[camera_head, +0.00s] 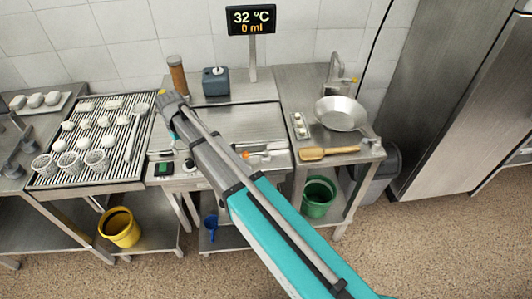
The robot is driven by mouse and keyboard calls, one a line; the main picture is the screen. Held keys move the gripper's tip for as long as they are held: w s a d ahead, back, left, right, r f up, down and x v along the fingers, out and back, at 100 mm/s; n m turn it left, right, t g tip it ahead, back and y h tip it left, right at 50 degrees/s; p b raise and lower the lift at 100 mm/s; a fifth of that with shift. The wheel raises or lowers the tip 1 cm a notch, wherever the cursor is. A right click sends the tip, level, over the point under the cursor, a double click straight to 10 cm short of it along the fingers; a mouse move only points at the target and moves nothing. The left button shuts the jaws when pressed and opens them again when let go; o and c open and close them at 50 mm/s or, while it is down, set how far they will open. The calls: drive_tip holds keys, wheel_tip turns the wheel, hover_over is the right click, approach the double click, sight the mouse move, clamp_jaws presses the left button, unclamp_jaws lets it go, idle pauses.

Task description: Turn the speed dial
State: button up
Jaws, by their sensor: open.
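A small dark round knob (189,163) sits on the front panel of the middle steel unit, and it looks like the dial; its marking is too small to read. A green-lit control (163,169) is just to its left on the same panel. My gripper (168,100) is at the far end of my arm, above the left back part of the middle unit. It is up and behind the knob in the picture, apart from it. It is open and seems empty; its fingers are small in this view. My arm covers part of the unit's top.
Several perforated baskets (69,162) and white lumps stand on the ribbed rack (130,172) at left. A brown cylinder (177,75) and a blue-grey box (215,82) stand behind my gripper. A display (251,20) reads 32 °C, 0 ml. A metal pan (341,113) is at right.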

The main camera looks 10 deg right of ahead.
drive_tip(key=shift+r+p, duration=2.55)
drive_tip(key=shift+r, duration=0.35)
drive_tip(key=s+d+f+m+b, duration=0.1)
drive_tip(key=s+d+f+b, duration=0.1)
drive_tip(key=d, duration=0.7)
drive_tip(key=s+d+f+m+b, duration=0.2)
drive_tip(key=s+d, duration=0.1)
drive_tip(key=d, duration=0.6)
drive_tip(key=s+d+f+m+b, duration=0.2)
drive_tip(key=s+d+f+b, duration=0.1)
drive_tip(key=d, duration=0.7)
drive_tip(key=s+d+m, duration=0.2)
drive_tip(key=s+d, duration=0.4)
drive_tip(key=d, duration=0.3)
drive_tip(key=shift+s, duration=0.35)
drive_tip(key=shift+c, duration=0.2)
